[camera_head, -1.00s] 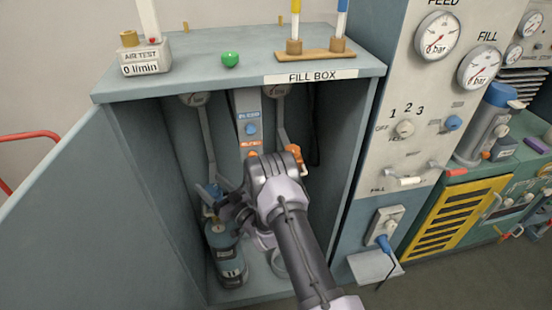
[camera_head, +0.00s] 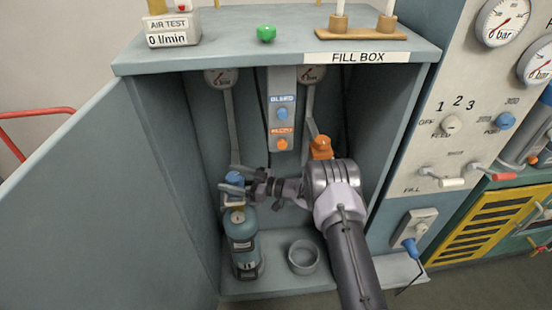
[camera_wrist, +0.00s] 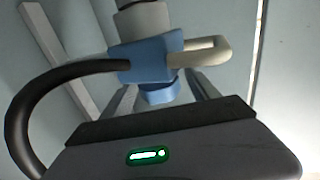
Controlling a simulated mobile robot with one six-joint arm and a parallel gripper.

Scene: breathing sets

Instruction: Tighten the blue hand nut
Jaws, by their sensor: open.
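A blue connector (camera_head: 233,179) sits at the top of the dark teal cylinder (camera_head: 243,245), at the left inside the fill box. In the wrist view the blue connector (camera_wrist: 142,60) carries a pale loop handle, and the round blue hand nut (camera_wrist: 158,94) projects from it towards my gripper. My gripper (camera_head: 250,186) reaches in from the right, level with the connector. It is open, and its fingers (camera_wrist: 160,100) show on either side of the nut in the wrist view. I cannot tell whether they touch it. In the head view the nut is not clearly distinguishable.
An orange connector (camera_head: 321,147) hangs at the right, close to my wrist. An empty grey ring holder (camera_head: 303,257) stands on the box floor right of the cylinder. The open door (camera_head: 100,200) and the side wall bound the space. A black hose (camera_wrist: 30,100) curves across the wrist view.

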